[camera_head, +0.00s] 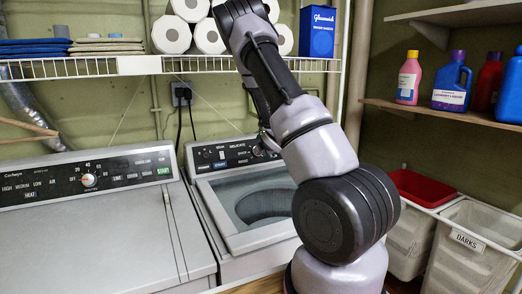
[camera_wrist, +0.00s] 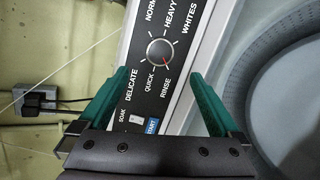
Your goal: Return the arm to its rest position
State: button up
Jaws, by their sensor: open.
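My arm rises from the lower right of the head view and bends over in front of the wire shelf. My gripper (camera_wrist: 159,74) is open in the wrist view, its two green fingers spread apart with nothing between them. It faces the control panel (camera_wrist: 150,88) of the washer, with the dial (camera_wrist: 160,52) just beyond the fingertips. I cannot tell whether the fingers touch the panel. In the head view the gripper is mostly hidden behind my arm, near the washer's panel (camera_head: 222,154). The washer's tub (camera_head: 262,204) is uncovered.
A second machine (camera_head: 90,245) stands at the left. The wire shelf (camera_head: 90,70) above holds paper rolls (camera_head: 171,35) and a blue box (camera_head: 317,32), close to my arm. Bottles (camera_head: 452,80) stand on the right shelf (camera_head: 440,112). Bins (camera_head: 466,250) stand at the lower right.

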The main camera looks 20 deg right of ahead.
jog(key=shift+s+r, duration=0.1)
jog(key=shift+s, duration=0.2)
jog(key=s+a+r+m+g, duration=0.1)
jog(key=s+a+r+m, duration=0.2)
jog(key=s+r+m, duration=0.4)
jog(key=s+a+r+m+g, duration=0.2)
jog(key=s+r+m, duration=0.45)
jog(key=r, duration=0.25)
jog(key=s+a+r+m+g+y, duration=0.1)
jog(key=s+a+r+m, duration=0.2)
jog(key=s, duration=0.5)
jog(key=s+a+r+m+y, duration=0.2)
jog(key=s+a, duration=0.4)
jog(key=s, duration=0.3)
jog(key=s+a+r+m+g+y, duration=0.1)
jog(key=s+a+r+m, duration=0.2)
jog(key=s, duration=0.6)
jog(key=shift+a+r+m+g, duration=0.3)
jog(key=shift+a+r+m, duration=0.1)
jog(key=shift+a+m, duration=0.7)
